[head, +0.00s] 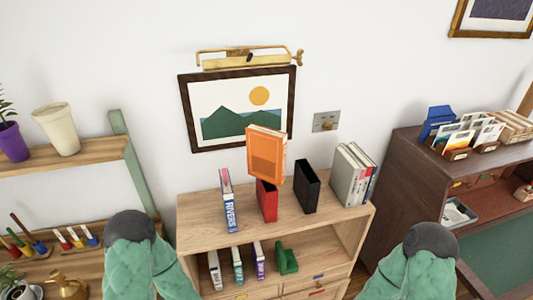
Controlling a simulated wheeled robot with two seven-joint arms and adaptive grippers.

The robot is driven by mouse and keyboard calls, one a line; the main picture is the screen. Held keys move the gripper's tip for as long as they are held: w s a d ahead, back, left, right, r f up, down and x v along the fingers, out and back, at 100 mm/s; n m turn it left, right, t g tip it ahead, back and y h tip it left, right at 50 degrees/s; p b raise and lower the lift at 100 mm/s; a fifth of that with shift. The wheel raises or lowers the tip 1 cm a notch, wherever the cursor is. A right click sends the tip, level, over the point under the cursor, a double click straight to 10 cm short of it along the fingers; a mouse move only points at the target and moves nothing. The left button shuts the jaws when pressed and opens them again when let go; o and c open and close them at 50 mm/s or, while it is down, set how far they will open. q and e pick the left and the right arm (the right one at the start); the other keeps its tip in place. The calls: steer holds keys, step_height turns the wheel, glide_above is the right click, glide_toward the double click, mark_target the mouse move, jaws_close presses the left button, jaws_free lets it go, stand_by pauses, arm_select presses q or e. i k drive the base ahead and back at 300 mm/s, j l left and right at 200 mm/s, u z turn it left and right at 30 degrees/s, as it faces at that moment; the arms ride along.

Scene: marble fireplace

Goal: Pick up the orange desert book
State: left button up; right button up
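An orange book (266,153) shows in the head view above the top of the wooden bookcase (335,215), in front of the lower right of the framed picture. It is slightly tilted, and its lower edge overlaps a red upright object (267,200) on the bookcase top. I cannot tell whether the two touch. Any desert title on the orange book is too small to read. My two arms, with green sleeves and dark rounded ends, show at the bottom left and bottom right, apart from the book. Neither gripper's fingers are in view.
A "RIVERS" book (229,203) stands left of the red object. A black upright object (306,187) and grey books (346,175) stand to the right. The shelf below holds several small books and a green object (286,260). A dark desk (400,165) stands right.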

mark_target(266, 148)
steer(key=i+l+u, duration=0.15)
steer(key=u, duration=0.2)
steer(key=i+l+u, duration=0.15)
steer(key=u, duration=0.2)
steer(key=i+l+u, duration=0.1)
steer(key=l+u, duration=0.3)
steer(key=j, duration=0.1)
